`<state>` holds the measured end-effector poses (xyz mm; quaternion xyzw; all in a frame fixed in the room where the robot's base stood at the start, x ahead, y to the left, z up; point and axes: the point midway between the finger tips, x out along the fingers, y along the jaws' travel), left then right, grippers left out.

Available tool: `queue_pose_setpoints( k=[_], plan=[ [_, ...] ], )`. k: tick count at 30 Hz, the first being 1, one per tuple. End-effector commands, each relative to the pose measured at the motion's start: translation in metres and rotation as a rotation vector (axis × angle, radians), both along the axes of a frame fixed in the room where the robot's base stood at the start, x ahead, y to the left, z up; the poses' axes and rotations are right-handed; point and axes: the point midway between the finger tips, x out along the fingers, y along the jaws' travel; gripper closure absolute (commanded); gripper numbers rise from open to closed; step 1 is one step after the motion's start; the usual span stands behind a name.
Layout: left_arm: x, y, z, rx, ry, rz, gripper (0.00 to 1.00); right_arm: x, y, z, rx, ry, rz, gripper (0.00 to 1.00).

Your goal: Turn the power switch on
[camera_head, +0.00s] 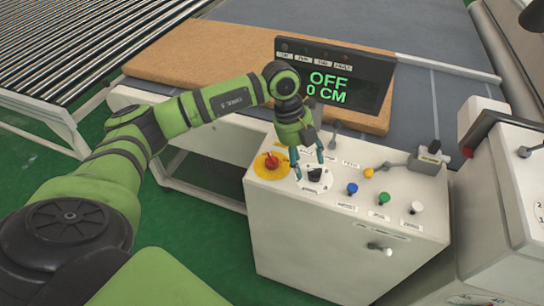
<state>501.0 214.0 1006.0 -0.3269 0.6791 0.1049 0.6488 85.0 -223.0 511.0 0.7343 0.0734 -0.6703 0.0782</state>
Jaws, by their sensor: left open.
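The control box (330,245) is white, with a sloped panel on top. A black knob on a white round plate, which looks like the power switch (315,174), sits on this panel. My left gripper (309,168) reaches down from above and is open, its fingertips close to the knob's left and upper right. I cannot tell whether they touch it. The display (335,75) behind reads "OFF" and "0 CM" in green. My right gripper does not show.
A red emergency button (271,161) on a yellow disc is left of the knob. Blue (352,188), green (383,198) and white (417,207) buttons stand to its right. A brown mattress-like slab (200,57) lies behind.

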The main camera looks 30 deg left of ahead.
Motion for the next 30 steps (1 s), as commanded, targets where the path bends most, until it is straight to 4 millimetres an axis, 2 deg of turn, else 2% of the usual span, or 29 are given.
queue_pose_setpoints(
  k=[1, 3, 7, 11, 21, 30],
  plan=[
    [0.003, 0.03, 0.005, 0.096, 0.02, 0.048, 0.4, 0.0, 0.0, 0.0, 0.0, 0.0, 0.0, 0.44],
    [0.002, 0.061, 0.009, 0.2, 0.05, 0.104, 0.4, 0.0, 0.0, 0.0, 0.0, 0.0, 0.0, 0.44],
    [-0.001, 0.091, 0.015, 0.299, 0.08, 0.163, 0.4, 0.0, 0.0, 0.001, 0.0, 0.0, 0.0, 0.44],
    [-0.002, 0.094, 0.005, 0.314, 0.089, 0.172, 0.4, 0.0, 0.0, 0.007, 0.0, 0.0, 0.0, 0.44],
    [-0.002, 0.093, -0.043, 0.309, 0.087, 0.168, 0.4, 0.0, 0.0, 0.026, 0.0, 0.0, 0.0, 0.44],
    [-0.001, 0.093, -0.055, 0.308, 0.084, 0.167, 0.4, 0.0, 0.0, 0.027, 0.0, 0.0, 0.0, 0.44]
  ],
)
